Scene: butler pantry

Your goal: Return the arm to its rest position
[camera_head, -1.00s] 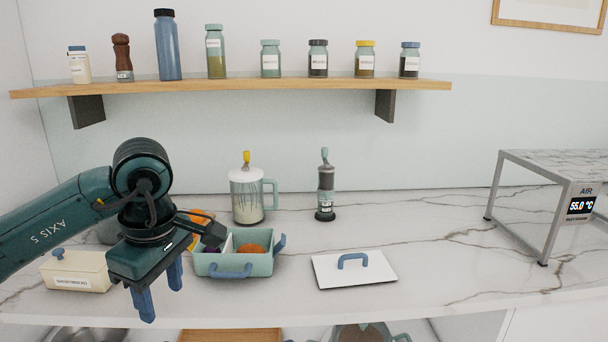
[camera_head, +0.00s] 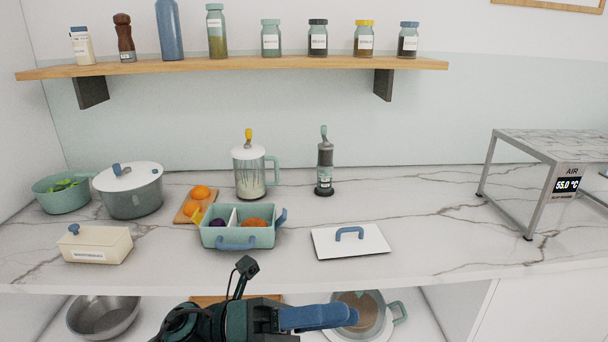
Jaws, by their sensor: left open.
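My left arm is low in the camera_head view, in front of the counter's front edge. Its left gripper (camera_head: 345,316) points to the right, with its blue fingers seen nearly edge-on. It is open and empty, apart from everything on the counter (camera_head: 440,240). The lower part of the arm is cut off by the bottom edge. My right gripper is not in view.
A metal-framed warmer (camera_head: 535,190) is at right. A lower shelf holds a steel bowl (camera_head: 102,318).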

